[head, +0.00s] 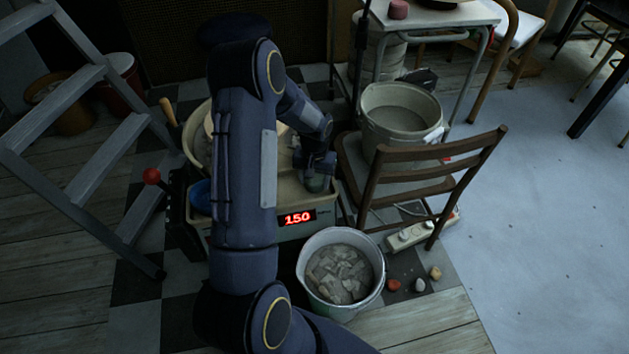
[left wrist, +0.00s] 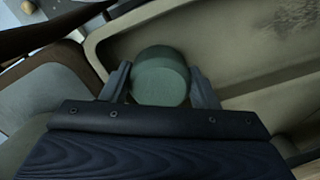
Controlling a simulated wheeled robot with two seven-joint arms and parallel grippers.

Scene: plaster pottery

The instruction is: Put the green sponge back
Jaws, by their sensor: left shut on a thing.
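My left gripper (head: 316,172) is over the right end of the beige basin of a machine with a red "150" display. It is shut on the round green sponge (left wrist: 160,77), which sits between its two fingers in the left wrist view. In the head view only a small part of the sponge (head: 316,184) shows below the gripper. The basin (left wrist: 222,88) lies beneath and around the sponge; I cannot tell whether the sponge touches its floor. My right gripper is not in view.
A wooden chair (head: 436,152) bearing a large bucket (head: 402,135) stands close on the right. A white bucket of clay pieces (head: 340,272) stands in front. A grey stepladder (head: 88,165) is at the left. A power strip (head: 408,236) and small stones lie on the floor at the right.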

